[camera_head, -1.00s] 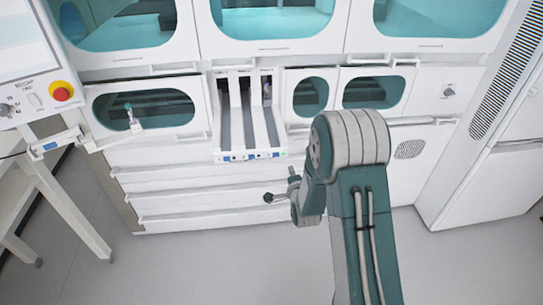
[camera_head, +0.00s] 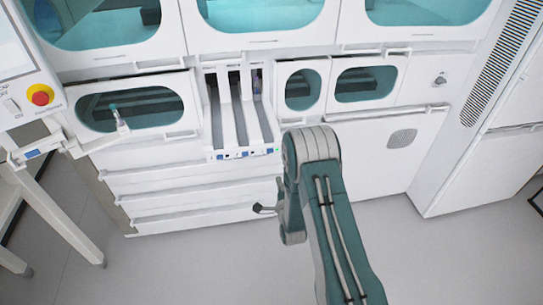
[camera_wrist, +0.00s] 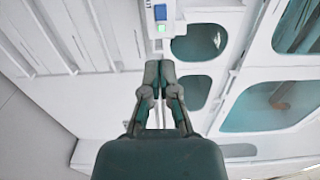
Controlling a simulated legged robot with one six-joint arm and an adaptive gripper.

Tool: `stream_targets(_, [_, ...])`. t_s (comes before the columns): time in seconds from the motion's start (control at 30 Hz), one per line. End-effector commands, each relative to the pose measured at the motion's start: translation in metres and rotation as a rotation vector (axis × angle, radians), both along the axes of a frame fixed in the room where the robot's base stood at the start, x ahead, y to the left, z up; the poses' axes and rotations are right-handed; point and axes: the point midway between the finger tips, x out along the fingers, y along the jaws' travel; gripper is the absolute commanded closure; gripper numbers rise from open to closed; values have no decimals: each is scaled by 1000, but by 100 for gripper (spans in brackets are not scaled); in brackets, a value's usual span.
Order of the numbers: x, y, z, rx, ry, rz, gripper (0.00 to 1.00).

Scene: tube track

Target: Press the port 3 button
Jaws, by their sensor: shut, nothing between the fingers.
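The tube track unit (camera_head: 243,154) is a white box with three upright lanes in the head view. Its front strip carries small blue buttons, and the labels are too small to read. The rightmost blue button (camera_head: 270,151) has a green light beside it. In the wrist view, one blue button (camera_wrist: 160,12) and a lit green square (camera_wrist: 161,28) show on the strip's end near the top edge. My gripper (camera_wrist: 158,66) is shut and empty, its fingertips below the green square in the picture. Whether they touch anything cannot be told. In the head view my arm mostly hides the gripper.
White cabinet drawers (camera_head: 190,192) lie below the unit. Teal windows (camera_head: 365,83) flank it on the right. A control panel with a red emergency knob (camera_head: 40,95) stands at the left, above a white stand (camera_head: 60,215). Grey floor (camera_head: 440,255) is clear in front.

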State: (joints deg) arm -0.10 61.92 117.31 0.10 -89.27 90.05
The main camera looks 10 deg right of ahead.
Motion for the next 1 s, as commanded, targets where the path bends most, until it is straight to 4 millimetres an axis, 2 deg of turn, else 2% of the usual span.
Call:
stream_targets(0.6, [106,0,0,-1,-3,0,100])
stream_targets(0.8, [129,0,0,-1,-1,0,100])
stream_targets(1.0, [135,0,0,-1,0,0,100])
